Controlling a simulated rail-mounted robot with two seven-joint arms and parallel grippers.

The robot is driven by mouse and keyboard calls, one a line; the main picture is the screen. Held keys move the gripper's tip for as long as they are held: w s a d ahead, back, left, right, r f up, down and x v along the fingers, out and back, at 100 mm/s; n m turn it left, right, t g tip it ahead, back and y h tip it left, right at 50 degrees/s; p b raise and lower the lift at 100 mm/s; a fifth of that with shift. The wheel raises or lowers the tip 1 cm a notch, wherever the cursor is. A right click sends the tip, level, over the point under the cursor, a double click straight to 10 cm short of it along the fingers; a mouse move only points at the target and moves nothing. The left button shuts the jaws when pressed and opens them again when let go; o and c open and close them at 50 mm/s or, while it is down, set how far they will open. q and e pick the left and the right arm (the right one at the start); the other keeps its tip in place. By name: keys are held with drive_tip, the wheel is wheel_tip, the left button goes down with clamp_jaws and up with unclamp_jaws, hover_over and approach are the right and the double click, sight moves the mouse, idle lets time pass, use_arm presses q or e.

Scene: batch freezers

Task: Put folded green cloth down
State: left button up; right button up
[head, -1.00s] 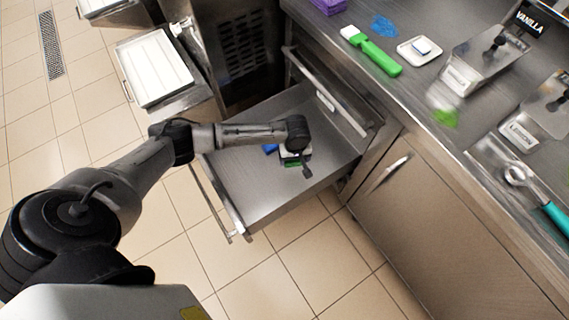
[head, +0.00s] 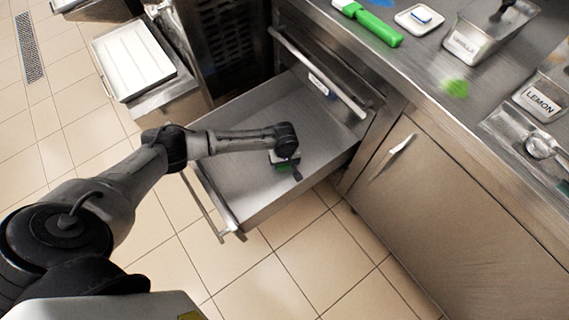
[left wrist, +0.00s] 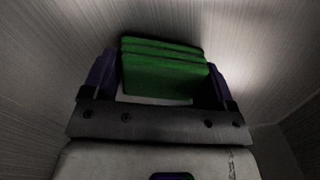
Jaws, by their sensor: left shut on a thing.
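The folded green cloth (head: 285,168) is between the fingers of my left gripper (head: 287,163), inside the open steel drawer (head: 238,192). In the left wrist view the cloth (left wrist: 165,74) shows as a stack of green layers, with the dark purple fingers of my left gripper (left wrist: 160,80) shut on its two sides. Pale brushed metal surrounds it there. In the head view my wrist covers most of the cloth, and I cannot tell whether it touches the drawer floor. My right gripper is not in view.
A white tray (head: 132,62) stands at the upper left. The drawer floor around the gripper looks clear.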

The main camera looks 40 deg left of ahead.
use_arm(q)
drive_tip(key=shift+f, duration=0.45)
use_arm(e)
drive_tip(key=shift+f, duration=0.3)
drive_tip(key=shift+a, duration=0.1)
use_arm(q)
drive_tip(key=o, duration=0.8)
drive_tip(key=shift+f, duration=0.1)
drive_tip(key=shift+c, duration=0.2)
wheel_tip(320, 180, up, 11)
drive_tip(key=p, duration=0.7)
drive_tip(key=shift+f, duration=0.1)
drive_tip(key=shift+r+p, duration=0.5)
drive_tip(key=shift+r, duration=0.3)
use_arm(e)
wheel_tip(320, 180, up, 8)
